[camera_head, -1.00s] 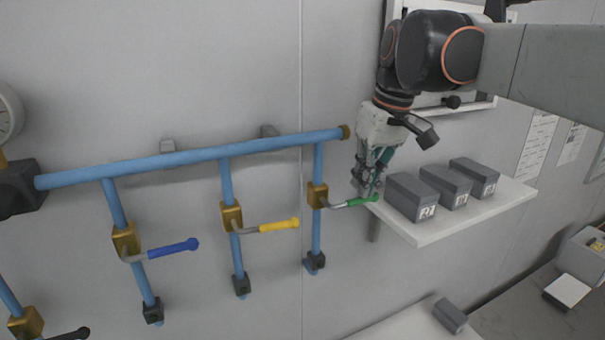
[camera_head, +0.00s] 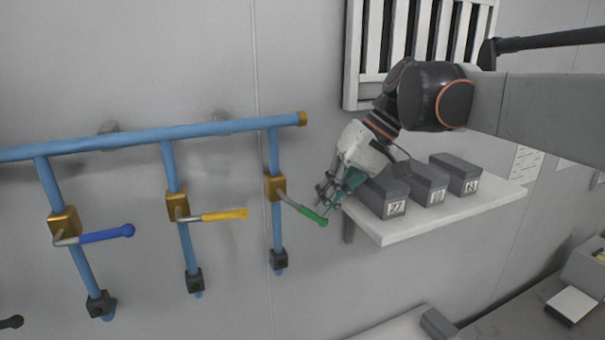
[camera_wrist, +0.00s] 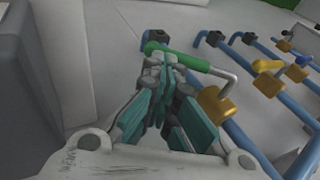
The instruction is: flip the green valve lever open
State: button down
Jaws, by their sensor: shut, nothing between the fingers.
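The green valve lever (camera_head: 312,216) is on the rightmost vertical blue pipe, joined to a brass valve body (camera_head: 275,187). It slopes down to the right from the valve. My gripper (camera_head: 325,199) is shut and empty, with its fingertips close to the lever's green handle end. In the wrist view the green lever (camera_wrist: 200,66) runs across just beyond my shut fingertips (camera_wrist: 163,62), which overlap its handle. I cannot tell whether they touch it. The brass valve body (camera_wrist: 215,104) shows to the right there.
A yellow lever (camera_head: 225,215) and a blue lever (camera_head: 106,234) stick out from pipes to the left. A white shelf (camera_head: 440,219) with several dark grey boxes stands right beside my gripper. A horizontal blue pipe (camera_head: 130,141) runs above the valves.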

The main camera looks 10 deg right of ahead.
jog(key=x, duration=0.1)
jog(key=b+x, duration=0.1)
jog(key=x, duration=0.2)
jog(key=shift+s+d+f+b, duration=0.1)
jog(key=shift+s+f+b, duration=0.2)
jog(key=shift+s+b, duration=0.1)
jog(key=shift+s+a+f+b, duration=0.2)
jog(key=shift+a+f, duration=0.2)
jog(key=shift+a, duration=0.15)
jog(key=shift+s+a+f+b, duration=0.1)
jog(key=shift+a+f+b, duration=0.1)
jog(key=shift+a+f, duration=0.3)
jog(key=shift+a+r, duration=0.1)
send_near(315, 219)
jog(key=shift+w+a+f, duration=0.35)
jog(key=shift+w+f, duration=0.25)
jog(key=shift+w, duration=0.05)
jog(key=shift+a, duration=0.1)
